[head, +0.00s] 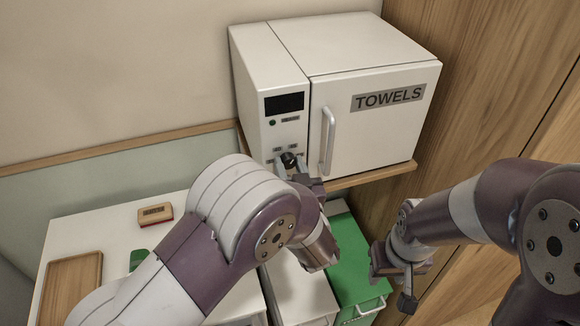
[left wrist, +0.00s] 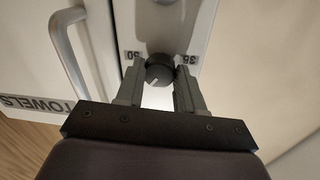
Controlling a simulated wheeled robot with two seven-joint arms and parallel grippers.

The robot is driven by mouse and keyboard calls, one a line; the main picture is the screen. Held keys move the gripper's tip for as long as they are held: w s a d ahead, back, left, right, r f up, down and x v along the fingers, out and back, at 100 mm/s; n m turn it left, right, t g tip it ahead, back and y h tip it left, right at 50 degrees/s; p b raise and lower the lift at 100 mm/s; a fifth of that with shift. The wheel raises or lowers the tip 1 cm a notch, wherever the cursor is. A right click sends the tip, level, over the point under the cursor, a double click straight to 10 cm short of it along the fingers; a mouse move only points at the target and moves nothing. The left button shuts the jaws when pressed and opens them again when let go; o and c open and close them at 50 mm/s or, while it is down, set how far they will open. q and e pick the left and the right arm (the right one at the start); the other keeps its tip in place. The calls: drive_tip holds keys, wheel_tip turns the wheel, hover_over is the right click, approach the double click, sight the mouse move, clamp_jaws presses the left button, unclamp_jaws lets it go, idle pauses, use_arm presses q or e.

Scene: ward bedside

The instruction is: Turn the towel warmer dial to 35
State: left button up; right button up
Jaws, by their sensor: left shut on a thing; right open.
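The white towel warmer (head: 365,120) stands on a wooden shelf, its door labelled TOWELS and shut. Its black dial (head: 288,160) is low on the left control panel, partly hidden by my left gripper (head: 291,168). In the left wrist view the dial (left wrist: 159,70) sits between the two fingers of my left gripper (left wrist: 159,88), which is shut on it. A light pointer line shows on the dial's face. The labels 50 (left wrist: 133,55) and 35 (left wrist: 187,59) flank the dial. My right gripper (head: 393,277) is open and empty, low at the right, away from the warmer.
A dark display (head: 284,103) is above the dial. The door handle (head: 328,142) stands out close to the right of my left gripper. A white counter (head: 100,225) holds a wooden tray (head: 72,284) and a small red-and-tan box (head: 155,214). A green drawer (head: 352,262) is below.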

use_arm(q)
drive_tip(key=shift+f+b, duration=0.15)
drive_tip(key=shift+b, duration=0.25)
drive_tip(key=n+b, duration=0.4)
drive_tip(key=b, duration=0.2)
drive_tip(key=n+b, duration=0.5)
drive_tip(key=b, duration=0.2)
drive_tip(key=f+n+b, duration=0.1)
drive_tip(key=n+b, duration=0.3)
drive_tip(key=b, duration=0.3)
drive_tip(key=shift+t+y, duration=0.3)
drive_tip(key=shift+y, duration=0.1)
drive_tip(key=n+b, duration=0.6)
drive_tip(key=b, duration=0.2)
drive_tip(key=n+y+b, duration=0.1)
drive_tip(key=n+b, duration=0.6)
drive_tip(key=shift+d+r+b, duration=0.15)
drive_tip(key=shift+b, duration=0.2)
drive_tip(key=shift+r+n+b, duration=0.2)
drive_tip(key=shift+n+b, duration=1.1)
drive_tip(key=shift+n, duration=0.4)
drive_tip(key=o, duration=1)
drive_tip(key=shift+r, duration=0.1)
drive_tip(key=shift+o, duration=0.2)
